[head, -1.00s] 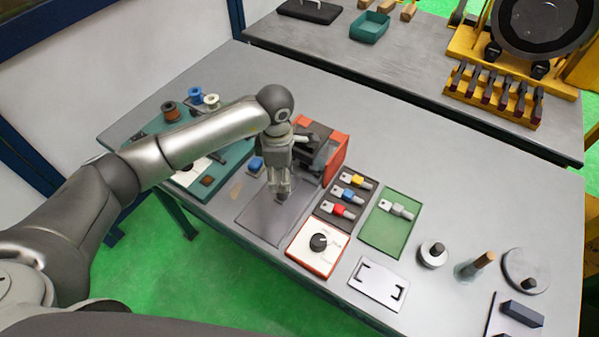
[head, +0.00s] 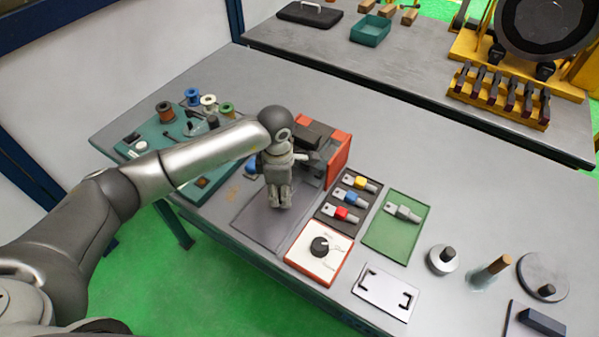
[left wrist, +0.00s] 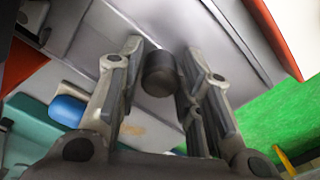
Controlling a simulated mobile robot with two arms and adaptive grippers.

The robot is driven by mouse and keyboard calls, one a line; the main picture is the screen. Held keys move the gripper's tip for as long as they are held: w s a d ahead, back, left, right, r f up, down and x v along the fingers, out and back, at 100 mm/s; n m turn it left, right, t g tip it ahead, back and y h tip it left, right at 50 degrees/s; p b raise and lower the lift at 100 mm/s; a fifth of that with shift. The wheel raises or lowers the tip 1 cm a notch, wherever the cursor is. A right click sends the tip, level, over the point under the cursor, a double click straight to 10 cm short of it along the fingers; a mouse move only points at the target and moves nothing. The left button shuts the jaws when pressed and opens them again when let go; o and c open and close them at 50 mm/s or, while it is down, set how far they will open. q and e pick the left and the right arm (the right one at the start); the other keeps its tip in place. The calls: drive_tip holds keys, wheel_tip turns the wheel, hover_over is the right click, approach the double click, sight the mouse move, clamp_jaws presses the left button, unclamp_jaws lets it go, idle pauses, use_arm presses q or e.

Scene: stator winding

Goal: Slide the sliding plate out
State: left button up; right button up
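The sliding plate, which I take to be the flat grey plate (head: 262,222), lies in front of the red and dark machine (head: 338,158). It also fills the upper middle of the left wrist view (left wrist: 225,50). My left gripper (head: 280,203) is over the plate, pointing down. In the left wrist view its two fingers (left wrist: 162,62) are apart, one on each side of a short dark round knob (left wrist: 159,76). The knob seems nearer the right finger; I cannot tell whether they touch. My right gripper is not in view.
Right of the plate are a white dial box (head: 318,250), a dark tray (head: 329,216) with coloured pieces and a green mat (head: 382,240). A teal board (head: 150,133) with spools is at left, partly behind my arm. A blue piece (left wrist: 67,111) is beside the left finger.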

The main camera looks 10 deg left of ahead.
use_arm(q)
drive_tip(key=shift+c, duration=1.4)
drive_tip(key=shift+s, duration=0.1)
drive_tip(key=shift+s+a+p, duration=0.3)
drive_tip(key=shift+s, duration=0.5)
drive_tip(key=shift+s+a+p, duration=0.25)
drive_tip(key=shift+s+a, duration=0.1)
drive_tip(key=shift+s, duration=0.45)
drive_tip(key=shift+s+a+p, duration=0.3)
drive_tip(key=shift+s, duration=0.5)
drive_tip(key=shift+s+a+p, duration=0.1)
drive_tip(key=shift+s+a, duration=0.15)
drive_tip(key=shift+s, duration=0.45)
drive_tip(key=shift+s+a+p, duration=0.15)
drive_tip(key=shift+s+a, duration=0.1)
drive_tip(key=shift+s, duration=0.5)
drive_tip(key=shift+s+a+p, duration=0.1)
drive_tip(key=shift+s+a, duration=0.15)
drive_tip(key=shift+s, duration=0.45)
drive_tip(key=o, duration=0.8)
drive_tip(key=shift+r, duration=0.1)
